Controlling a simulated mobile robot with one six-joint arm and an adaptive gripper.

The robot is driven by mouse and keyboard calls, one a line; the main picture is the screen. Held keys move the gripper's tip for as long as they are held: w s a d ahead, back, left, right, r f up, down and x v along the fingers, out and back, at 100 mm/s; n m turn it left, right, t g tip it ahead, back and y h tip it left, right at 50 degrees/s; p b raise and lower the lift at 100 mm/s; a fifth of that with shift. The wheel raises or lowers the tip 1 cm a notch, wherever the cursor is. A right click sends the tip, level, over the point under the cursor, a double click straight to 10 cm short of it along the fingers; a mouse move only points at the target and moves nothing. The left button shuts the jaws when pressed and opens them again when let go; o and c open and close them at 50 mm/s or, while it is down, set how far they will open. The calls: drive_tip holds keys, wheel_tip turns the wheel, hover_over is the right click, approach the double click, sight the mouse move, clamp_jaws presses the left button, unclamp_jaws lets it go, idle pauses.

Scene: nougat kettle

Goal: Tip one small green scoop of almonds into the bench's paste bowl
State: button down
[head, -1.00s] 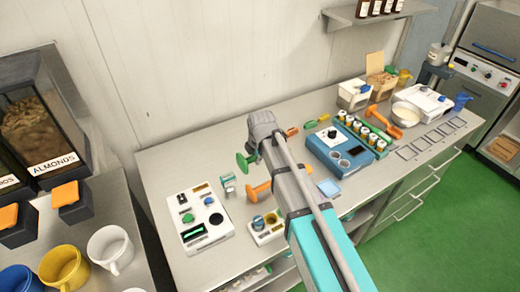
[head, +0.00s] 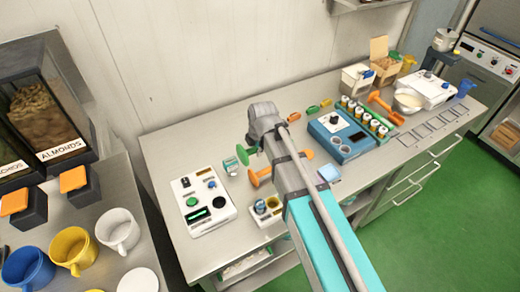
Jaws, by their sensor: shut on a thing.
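A green scoop (head: 244,155) shows just left of my arm's end, over the bench, with a round green end facing left. My gripper (head: 258,143) is mostly hidden behind my wrist and is shut on this scoop. I cannot see whether the scoop has almonds in it. The almonds bin (head: 46,112), with its label and a clear front, stands on the left counter and holds brown nuts. A pale bowl (head: 408,100), which looks like the paste bowl, sits at the right end of the bench, well away from my gripper.
A white control box (head: 204,208) and a glass jar (head: 231,166) are near the scoop. An orange tool (head: 262,177) lies partly behind my arm. A blue device (head: 338,135) and a row of small jars (head: 365,117) stand before the bowl.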

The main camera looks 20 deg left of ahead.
drive_tip(key=shift+r+p, duration=2.55)
drive_tip(key=shift+f, duration=0.1)
wheel_tip(320, 180, down, 8)
drive_tip(key=b, duration=0.8)
drive_tip(key=shift+f, duration=0.15)
drive_tip(key=shift+d, duration=0.1)
